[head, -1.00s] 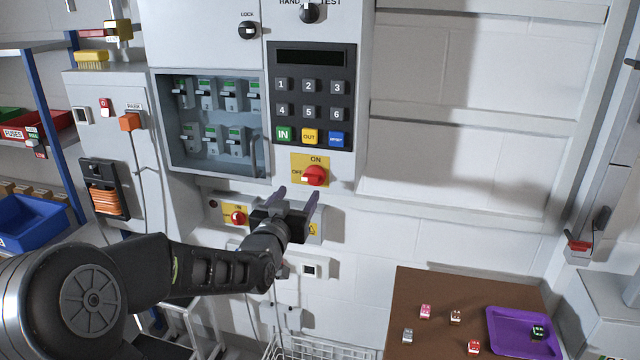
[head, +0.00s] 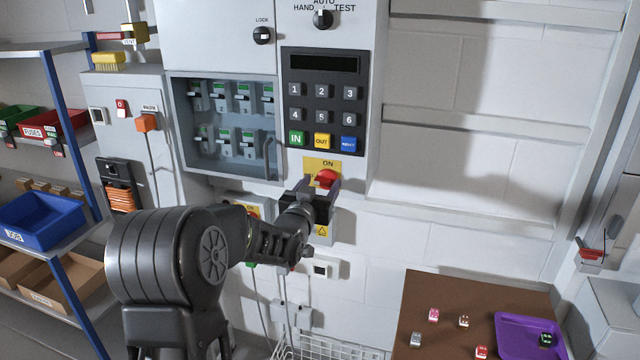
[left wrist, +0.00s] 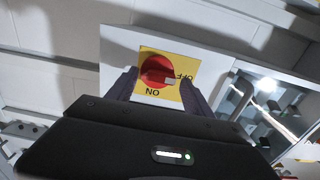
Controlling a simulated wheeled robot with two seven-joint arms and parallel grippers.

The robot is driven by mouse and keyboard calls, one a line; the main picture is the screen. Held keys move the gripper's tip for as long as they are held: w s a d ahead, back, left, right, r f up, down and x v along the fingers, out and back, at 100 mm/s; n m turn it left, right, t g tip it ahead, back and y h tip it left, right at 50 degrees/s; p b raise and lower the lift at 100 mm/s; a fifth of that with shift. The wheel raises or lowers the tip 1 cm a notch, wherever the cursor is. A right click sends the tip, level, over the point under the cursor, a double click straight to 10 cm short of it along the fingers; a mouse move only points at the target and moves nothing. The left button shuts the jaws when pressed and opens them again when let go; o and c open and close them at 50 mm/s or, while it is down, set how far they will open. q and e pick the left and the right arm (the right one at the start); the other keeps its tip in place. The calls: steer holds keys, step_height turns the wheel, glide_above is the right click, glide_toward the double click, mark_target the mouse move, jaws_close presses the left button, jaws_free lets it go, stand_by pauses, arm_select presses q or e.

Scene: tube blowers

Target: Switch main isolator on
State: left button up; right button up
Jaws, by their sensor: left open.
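The main isolator is a red rotary knob (head: 327,178) on a yellow plate (head: 318,165) below the keypad. The plate reads ON at the top and OFF at the left. In the left wrist view the scene is upside down, and the knob (left wrist: 153,72) has a pale mark pointing toward OFF. My left gripper (head: 320,186) is open in front of the plate. Its fingers stand either side of the knob in the left wrist view (left wrist: 160,80). I cannot tell whether they touch it. My right gripper is not in view.
A keypad (head: 322,103) sits above the isolator, beside a glazed breaker compartment (head: 225,172). Another yellow plate (head: 252,211) is partly behind my left arm. A brown table (head: 420,290) with a purple tray (head: 505,345) stands at lower right.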

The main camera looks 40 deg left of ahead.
arm_select(q)
jaws_close()
stand_by(0.7)
